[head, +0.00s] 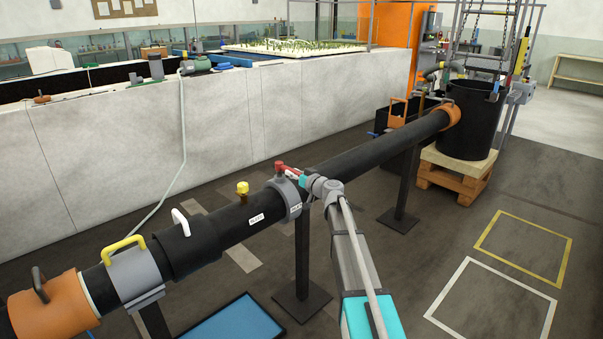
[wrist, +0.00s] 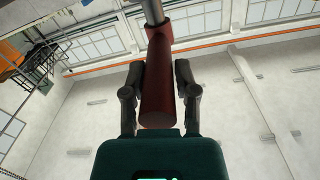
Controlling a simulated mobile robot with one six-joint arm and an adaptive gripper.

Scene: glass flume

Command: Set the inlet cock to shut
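The inlet cock (head: 288,195) is a grey collar with a small white label on the long black pipe, near the middle of the head view. Its red lever (head: 287,170) shows at the top of the collar, partly hidden by my gripper (head: 313,183). In the wrist view the lever's red handle (wrist: 158,85) runs lengthwise between the two dark fingers of my gripper (wrist: 160,72). The fingers lie close along both sides of the handle and appear shut on it. A grey stem (wrist: 153,11) continues beyond the handle. The collar's marks are too small to read.
The black pipe (head: 375,145) slopes up to a black tank (head: 470,125) on a wooden pallet. A yellow fitting (head: 242,188), a white handle (head: 181,221) and a yellow handle (head: 123,247) stand on the pipe at left. A blue tray (head: 235,325) lies below.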

